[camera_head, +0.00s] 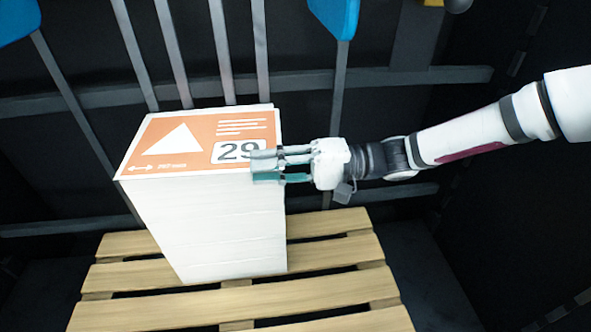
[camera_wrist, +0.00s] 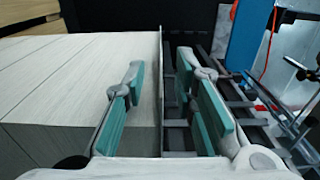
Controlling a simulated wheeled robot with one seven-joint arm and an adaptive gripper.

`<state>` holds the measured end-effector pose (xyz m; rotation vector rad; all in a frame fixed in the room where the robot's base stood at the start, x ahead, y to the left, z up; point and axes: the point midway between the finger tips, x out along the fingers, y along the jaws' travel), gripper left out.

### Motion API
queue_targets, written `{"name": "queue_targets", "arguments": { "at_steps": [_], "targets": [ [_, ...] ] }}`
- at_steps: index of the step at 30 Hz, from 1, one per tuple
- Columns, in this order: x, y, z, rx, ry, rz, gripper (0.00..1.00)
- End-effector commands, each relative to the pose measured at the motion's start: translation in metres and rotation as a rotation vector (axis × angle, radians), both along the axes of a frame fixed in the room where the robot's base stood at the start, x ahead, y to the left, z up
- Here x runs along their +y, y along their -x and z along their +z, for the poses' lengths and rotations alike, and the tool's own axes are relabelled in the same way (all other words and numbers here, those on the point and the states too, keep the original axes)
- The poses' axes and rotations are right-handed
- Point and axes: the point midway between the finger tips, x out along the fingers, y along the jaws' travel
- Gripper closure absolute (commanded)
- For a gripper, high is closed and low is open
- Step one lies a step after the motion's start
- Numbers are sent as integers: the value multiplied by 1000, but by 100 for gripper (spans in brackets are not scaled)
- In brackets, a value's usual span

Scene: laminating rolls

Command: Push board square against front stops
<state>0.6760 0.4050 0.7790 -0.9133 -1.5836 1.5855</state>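A board with an orange printed face, a white triangle and the number 29 (camera_head: 182,141) lies on top of a tall white stack (camera_head: 215,228). The stack's layered side fills the left of the wrist view (camera_wrist: 70,85). My gripper (camera_head: 267,166) is at the stack's right front corner. Its teal-padded fingers are apart in the wrist view (camera_wrist: 161,97), with the thin top edge of the stack between them. I cannot tell whether either finger touches the board. Grey upright bars (camera_head: 215,48) stand behind the stack; I cannot tell which parts are the front stops.
The stack stands on a slatted wooden pallet (camera_head: 340,290). Blue-topped posts (camera_head: 338,15) rise behind, joined by a grey crossbar (camera_head: 420,78). In the wrist view, a blue panel (camera_wrist: 248,38) and dark rails (camera_wrist: 240,110) lie to the right. The pallet's right side is bare.

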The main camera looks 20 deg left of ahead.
Motion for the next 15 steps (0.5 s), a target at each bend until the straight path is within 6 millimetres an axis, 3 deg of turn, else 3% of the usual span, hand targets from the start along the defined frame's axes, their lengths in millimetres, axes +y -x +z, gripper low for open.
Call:
{"name": "queue_targets", "arguments": {
  "at_steps": [6,15],
  "targets": [
    [19,12,-1,-1,-1,2,75],
    [24,14,0,-1,-1,0,75]
  ]
}}
